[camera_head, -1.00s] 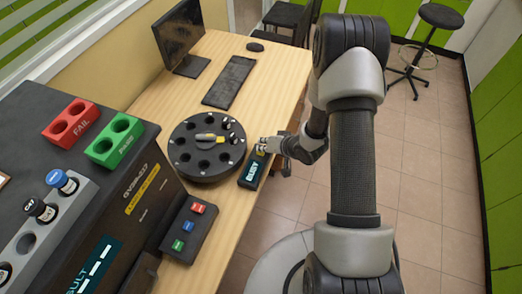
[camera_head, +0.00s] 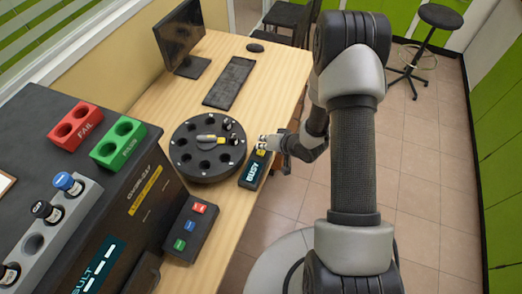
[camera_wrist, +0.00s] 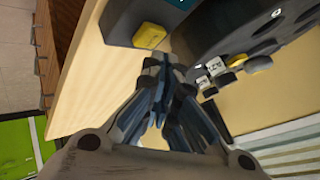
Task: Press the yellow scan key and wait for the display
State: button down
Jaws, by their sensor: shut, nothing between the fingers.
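The dark scanner (camera_head: 255,171) lies on the table beside the round carousel, and its display reads "BUSY". Its yellow scan key (camera_wrist: 149,35) shows clearly in the wrist view, at the scanner's end. My gripper (camera_head: 264,144) is at the key end of the scanner in the head view. In the wrist view my gripper (camera_wrist: 160,68) is shut and empty, with its fingertips just short of the yellow key and a gap between them.
The black carousel (camera_head: 184,160) holds a few vials, close to my gripper. A three-button box (camera_head: 190,228), a large analyser (camera_head: 128,215) and red (camera_head: 75,127) and green (camera_head: 117,142) racks stand at left. A keyboard (camera_head: 229,82) and monitor (camera_head: 180,38) are farther back.

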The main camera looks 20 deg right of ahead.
jog(key=shift+r+p, duration=2.2)
jog(key=shift+r, duration=0.4)
jog(key=shift+f, duration=0.1)
jog(key=w+d+r+n+h, duration=0.1)
jog(key=d+r+h, duration=0.1)
jog(key=r, duration=0.4)
jog(key=w+d+r+h, duration=0.1)
jog(key=d+r, duration=0.1)
jog(key=r, duration=0.3)
jog(key=s+d+r+g+h, duration=0.1)
jog(key=s+r+h, duration=0.1)
jog(key=s+r, duration=0.35)
jog(key=s+d+r+h, duration=0.1)
jog(key=s+r, duration=0.1)
jog(key=r, duration=0.6)
jog(key=s+a+r, duration=0.2)
jog(key=s+r, duration=0.1)
jog(key=s, duration=0.4)
jog(key=s+a+r+n+g+y, duration=0.1)
jog(key=s+a+r, duration=0.1)
jog(key=s, duration=0.6)
jog(key=s+a+r+n+g, duration=0.1)
jog(key=s+a+r, duration=0.2)
jog(key=s, duration=0.4)
jog(key=shift+v, duration=0.75)
